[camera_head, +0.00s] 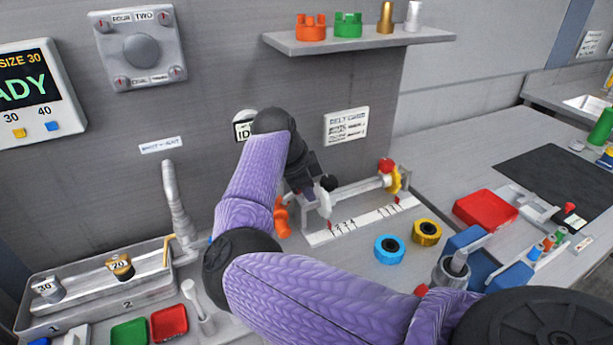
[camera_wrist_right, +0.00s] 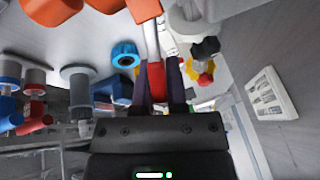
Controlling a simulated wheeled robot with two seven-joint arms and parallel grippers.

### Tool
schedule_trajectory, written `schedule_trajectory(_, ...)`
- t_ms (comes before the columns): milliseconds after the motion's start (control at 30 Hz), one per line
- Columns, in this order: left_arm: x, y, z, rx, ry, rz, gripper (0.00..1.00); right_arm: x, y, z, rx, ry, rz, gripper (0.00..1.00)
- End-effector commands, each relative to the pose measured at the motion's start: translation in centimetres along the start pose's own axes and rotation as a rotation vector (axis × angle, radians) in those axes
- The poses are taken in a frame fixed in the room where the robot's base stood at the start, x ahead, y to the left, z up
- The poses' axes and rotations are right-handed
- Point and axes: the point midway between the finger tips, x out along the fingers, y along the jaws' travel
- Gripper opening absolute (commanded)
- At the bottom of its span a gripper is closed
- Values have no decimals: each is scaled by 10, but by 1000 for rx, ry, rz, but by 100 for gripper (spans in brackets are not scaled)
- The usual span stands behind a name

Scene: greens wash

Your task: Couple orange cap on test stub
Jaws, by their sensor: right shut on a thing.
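The orange cap (camera_head: 283,220), lobed, shows beside my right gripper in the head view, partly covered by my arm. Large orange lobes (camera_wrist_right: 145,9) show at the top of the wrist view. My left gripper is not in view.
A yellow fitting (camera_head: 395,181) with a red top sits at the tube's right end. Blue (camera_head: 389,249) and yellow (camera_head: 427,232) rings lie in front. A shelf (camera_head: 360,41) with spare fittings hangs above.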

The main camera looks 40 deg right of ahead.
Motion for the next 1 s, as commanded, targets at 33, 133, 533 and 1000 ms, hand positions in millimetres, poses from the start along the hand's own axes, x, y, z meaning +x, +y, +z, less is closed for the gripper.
schedule_trajectory(33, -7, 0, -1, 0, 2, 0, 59, -4, 2, -1, 37, -2, -15, 0)
schedule_trajectory(133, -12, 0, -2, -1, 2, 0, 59, -3, 8, 0, 124, -1, -51, 0)
schedule_trajectory(533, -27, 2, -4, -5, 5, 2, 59, 2, 27, 6, 473, 0, -196, 0)
schedule_trajectory(1000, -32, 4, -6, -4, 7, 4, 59, 8, 41, 18, 798, 0, -330, 0)
